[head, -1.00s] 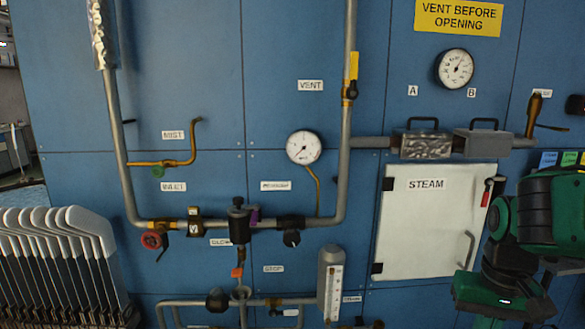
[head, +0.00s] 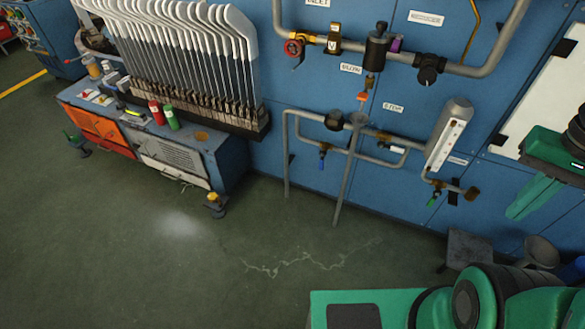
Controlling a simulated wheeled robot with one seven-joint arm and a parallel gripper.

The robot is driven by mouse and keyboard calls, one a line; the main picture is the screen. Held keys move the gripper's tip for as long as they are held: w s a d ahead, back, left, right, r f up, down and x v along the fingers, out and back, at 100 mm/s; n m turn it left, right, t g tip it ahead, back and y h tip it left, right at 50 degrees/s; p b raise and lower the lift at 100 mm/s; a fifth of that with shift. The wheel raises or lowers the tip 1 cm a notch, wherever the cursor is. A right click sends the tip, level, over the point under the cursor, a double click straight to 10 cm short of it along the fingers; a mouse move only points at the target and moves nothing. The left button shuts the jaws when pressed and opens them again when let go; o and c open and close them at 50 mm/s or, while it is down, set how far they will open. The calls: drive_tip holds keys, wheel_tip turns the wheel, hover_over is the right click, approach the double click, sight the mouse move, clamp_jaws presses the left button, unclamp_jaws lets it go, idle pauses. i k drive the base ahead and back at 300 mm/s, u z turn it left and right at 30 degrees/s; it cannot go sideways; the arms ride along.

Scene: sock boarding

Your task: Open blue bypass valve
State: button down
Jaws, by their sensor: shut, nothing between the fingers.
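A small valve with a blue handle (head: 322,160) hangs under the low grey pipe loop, left of centre. Its handle points down. I cannot read a bypass label on either.
A red handwheel (head: 294,48) and a black knob (head: 429,68) sit on the pipe above. Grey items (head: 468,247) stand on the floor at lower right. The middle floor is clear.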

sight(323, 154)
drive_tip(key=u, duration=1)
drive_tip(key=i, duration=1.45)
drive_tip(key=z, duration=1.2)
drive_tip(key=k, duration=0.5)
drive_tip(key=z, duration=0.1)
